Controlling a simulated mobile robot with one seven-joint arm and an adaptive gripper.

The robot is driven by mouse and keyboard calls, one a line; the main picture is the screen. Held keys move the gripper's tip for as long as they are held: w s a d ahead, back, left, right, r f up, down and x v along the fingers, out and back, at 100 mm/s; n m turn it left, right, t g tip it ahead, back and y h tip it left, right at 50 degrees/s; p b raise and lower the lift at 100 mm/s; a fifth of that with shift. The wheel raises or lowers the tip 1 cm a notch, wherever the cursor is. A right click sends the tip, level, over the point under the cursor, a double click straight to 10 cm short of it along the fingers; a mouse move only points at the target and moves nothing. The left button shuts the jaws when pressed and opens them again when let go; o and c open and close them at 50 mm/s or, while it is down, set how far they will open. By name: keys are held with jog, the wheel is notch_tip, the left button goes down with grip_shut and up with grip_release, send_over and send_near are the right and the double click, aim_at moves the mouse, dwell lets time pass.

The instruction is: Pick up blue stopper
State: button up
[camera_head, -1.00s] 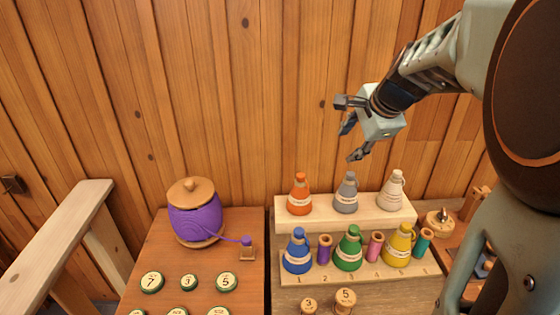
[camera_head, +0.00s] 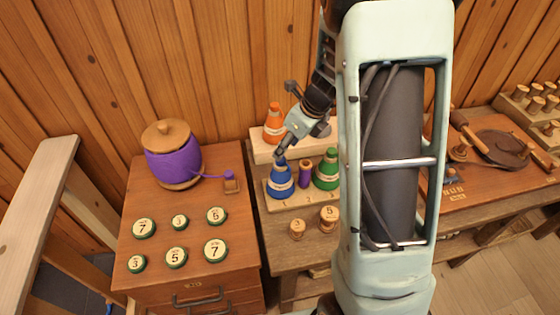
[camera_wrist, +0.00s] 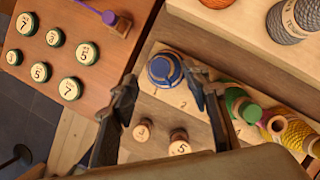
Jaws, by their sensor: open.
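The blue bottle-shaped spool (camera_head: 281,183) stands upright at the left end of the front step, with a pale label band. Its blue stopper (camera_head: 280,163) is the narrow top, partly behind a fingertip. In the wrist view the blue stopper (camera_wrist: 160,68) is seen from above, between the two fingers and a little beyond them. My gripper (camera_head: 290,150) is just above the blue spool, fingers pointing down. In the wrist view my gripper (camera_wrist: 162,84) is open, with nothing held. I cannot tell whether a finger touches the stopper.
A purple spool (camera_head: 306,174) and a green spool (camera_head: 327,170) stand close right of the blue one. An orange spool (camera_head: 275,124) is on the step behind. Two numbered corks (camera_head: 297,228) stand in front. A purple wound jar (camera_head: 173,160) and numbered discs are on the left cabinet.

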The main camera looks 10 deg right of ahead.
aim_at(281, 163)
jog(key=x, duration=0.5)
jog(key=shift+s+f, duration=0.1)
jog(key=shift+f, duration=0.35)
jog(key=c, duration=0.8)
